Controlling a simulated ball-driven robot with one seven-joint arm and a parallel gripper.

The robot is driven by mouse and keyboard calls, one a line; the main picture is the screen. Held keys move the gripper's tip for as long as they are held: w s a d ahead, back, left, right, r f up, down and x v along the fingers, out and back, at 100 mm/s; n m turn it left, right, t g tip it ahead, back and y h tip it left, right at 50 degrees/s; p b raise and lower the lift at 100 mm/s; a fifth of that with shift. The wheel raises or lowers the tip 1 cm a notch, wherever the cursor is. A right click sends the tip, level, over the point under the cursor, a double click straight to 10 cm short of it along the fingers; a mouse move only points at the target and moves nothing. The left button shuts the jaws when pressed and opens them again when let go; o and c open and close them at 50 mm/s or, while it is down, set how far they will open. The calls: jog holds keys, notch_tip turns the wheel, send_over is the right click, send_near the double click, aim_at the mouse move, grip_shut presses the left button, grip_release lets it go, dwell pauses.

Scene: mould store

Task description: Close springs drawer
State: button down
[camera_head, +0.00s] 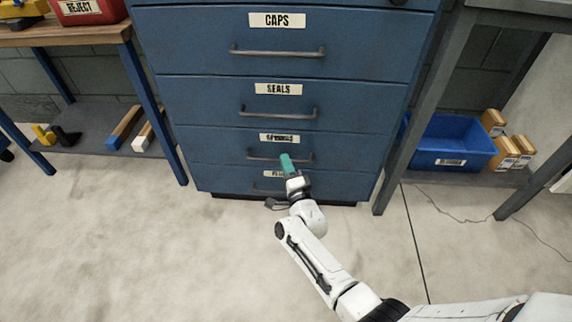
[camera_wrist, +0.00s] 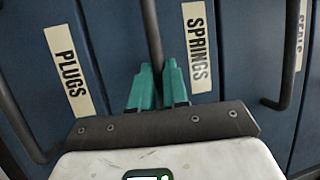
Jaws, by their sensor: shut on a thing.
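The springs drawer (camera_head: 220,150) is a blue drawer front low in the cabinet, under the seals drawer. Its label reads SPRINGS in the wrist view (camera_wrist: 197,48). Its dark bar handle (camera_head: 262,157) runs between the green fingers of my gripper (camera_head: 287,163), which are shut on it. The handle (camera_wrist: 152,38) also shows between the fingers (camera_wrist: 158,88) in the wrist view. The drawer front looks close to flush with its neighbours; I cannot tell whether a small gap is left.
The caps drawer (camera_head: 200,50) and seals drawer (camera_head: 200,103) above look shut. The plugs drawer (camera_head: 222,180) is below, partly hidden by my gripper. A bench with a red reject bin (camera_head: 105,12) stands left. A blue bin (camera_head: 450,140) sits on a shelf right. Floor in front is clear.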

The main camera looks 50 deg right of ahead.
jog(key=c, duration=1.1)
grip_release()
jog(key=shift+w+d, duration=0.1)
jog(key=shift+d, duration=0.1)
jog(key=p+v, duration=0.3)
jog(key=v, duration=0.8)
jog(key=shift+w, duration=0.1)
jog(key=shift+a, duration=0.1)
